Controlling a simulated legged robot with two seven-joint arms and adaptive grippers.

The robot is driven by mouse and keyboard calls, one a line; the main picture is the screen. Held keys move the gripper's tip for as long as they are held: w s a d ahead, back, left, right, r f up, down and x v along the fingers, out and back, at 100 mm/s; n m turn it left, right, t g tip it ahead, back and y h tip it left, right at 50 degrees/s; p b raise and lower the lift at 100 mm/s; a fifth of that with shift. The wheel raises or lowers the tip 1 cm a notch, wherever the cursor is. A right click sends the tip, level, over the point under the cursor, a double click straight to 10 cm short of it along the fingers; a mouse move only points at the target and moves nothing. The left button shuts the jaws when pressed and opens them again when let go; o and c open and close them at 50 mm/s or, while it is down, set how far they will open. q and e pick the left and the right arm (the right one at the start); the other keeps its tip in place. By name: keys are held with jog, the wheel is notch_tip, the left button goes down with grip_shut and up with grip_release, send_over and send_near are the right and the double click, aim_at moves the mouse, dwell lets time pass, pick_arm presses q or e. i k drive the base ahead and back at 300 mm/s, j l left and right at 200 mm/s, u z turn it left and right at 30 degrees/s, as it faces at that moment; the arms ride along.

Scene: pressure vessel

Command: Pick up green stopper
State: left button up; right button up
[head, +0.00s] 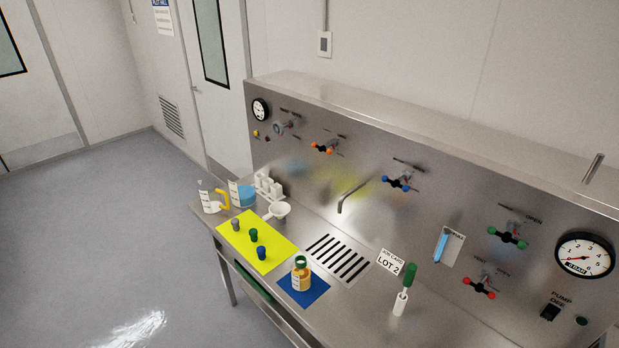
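A small dark green stopper (253,235) stands on the yellow mat (267,258) at the left part of the steel bench. A grey stopper (235,225) is beside it to the left, and a blue stopper (261,253) is just below it to the right. Neither of my grippers shows in the head view, so nothing is seen near the stopper.
A bottle with a green top (301,275) stands on a blue mat (316,293). A funnel (280,211), beakers (243,194) and a white rack (268,187) are behind the yellow mat. A drain grille (338,259) lies right. A valve panel (400,215) backs the bench.

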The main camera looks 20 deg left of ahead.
aim_at(253, 233)
jog(key=u, duration=1.15)
